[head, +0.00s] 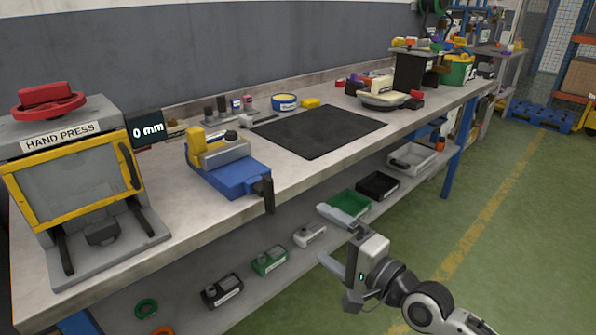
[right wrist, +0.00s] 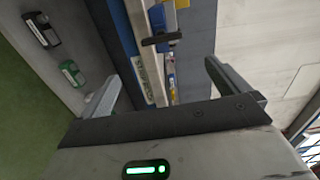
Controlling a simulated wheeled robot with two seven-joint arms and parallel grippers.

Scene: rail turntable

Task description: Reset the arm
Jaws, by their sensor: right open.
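My right arm comes in from the lower right in the head view. Its right gripper (head: 328,238) is in front of the workbench's front edge, over the floor side, with its jaws apart and nothing between them. In the right wrist view the two fingers of the right gripper (right wrist: 165,88) also stand wide apart and empty. My left gripper does not show in either view.
The workbench (head: 215,225) carries a hand press (head: 75,135), a blue vise (head: 235,175), a black mat (head: 318,130) and a cream device (head: 383,92). Trays, including a green one (head: 350,204), lie on the shelf below. Green floor (head: 500,250) is open at right.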

